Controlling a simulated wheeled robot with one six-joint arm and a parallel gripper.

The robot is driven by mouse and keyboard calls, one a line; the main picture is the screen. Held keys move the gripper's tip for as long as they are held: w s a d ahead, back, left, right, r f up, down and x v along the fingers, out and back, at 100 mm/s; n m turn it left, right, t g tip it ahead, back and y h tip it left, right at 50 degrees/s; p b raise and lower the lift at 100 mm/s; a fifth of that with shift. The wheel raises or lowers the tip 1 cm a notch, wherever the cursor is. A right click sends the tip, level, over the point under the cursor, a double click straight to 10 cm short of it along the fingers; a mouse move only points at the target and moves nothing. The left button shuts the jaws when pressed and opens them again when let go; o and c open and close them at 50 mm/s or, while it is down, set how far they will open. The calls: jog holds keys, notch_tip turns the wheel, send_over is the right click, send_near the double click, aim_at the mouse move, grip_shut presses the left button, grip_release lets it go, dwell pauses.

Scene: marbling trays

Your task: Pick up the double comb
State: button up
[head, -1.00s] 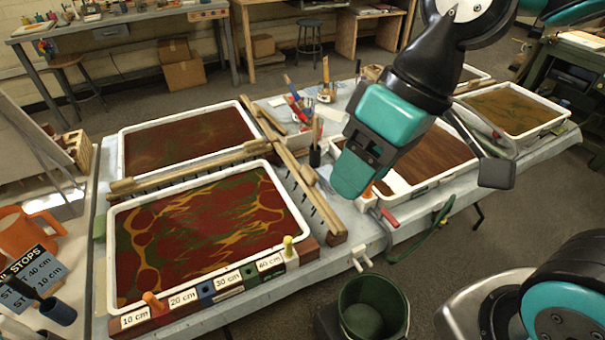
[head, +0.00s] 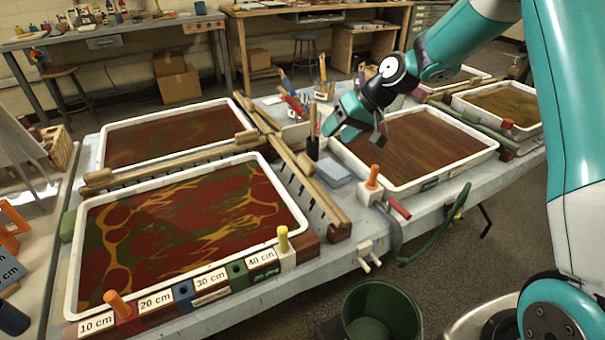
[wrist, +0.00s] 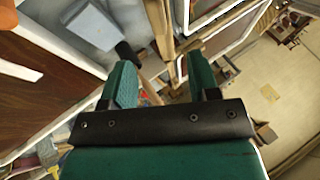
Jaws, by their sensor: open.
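Toothed wooden combs lie among the left trays; I cannot tell for sure which is the double comb. One long wooden piece with dark teeth (head: 293,168) runs front to back, right of the two left trays. Another toothed bar (head: 165,165) lies crosswise between those trays. My gripper (head: 334,124) is in the middle of the head view, near the dark brush pot and right of the long piece. In the wrist view my gripper (wrist: 162,78) has its teal fingers apart with nothing held between them. Wooden bars (wrist: 158,25) show beyond the fingertips.
A dark pot with brushes (head: 312,148) stands near my gripper. A brown tray (head: 402,188) lies to its right. Orange and yellow pegs (head: 282,238) stand at the front edge. A green bucket (head: 378,318) is on the floor below the table.

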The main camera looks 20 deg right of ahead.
aim_at(310, 159)
jog(key=x, duration=0.6)
jog(key=shift+a+f, duration=0.2)
jog(key=shift+f, duration=0.1)
jog(key=shift+w+p+x, duration=0.15)
jog(key=shift+p+x, duration=0.15)
jog(key=shift+x, duration=1.2)
jog(key=shift+w+p+x, duration=0.15)
jog(key=shift+p+x, duration=0.15)
jog(key=shift+x, duration=1.2)
jog(key=shift+d, duration=0.2)
jog(key=c, duration=0.9)
jog(key=shift+o, duration=0.2)
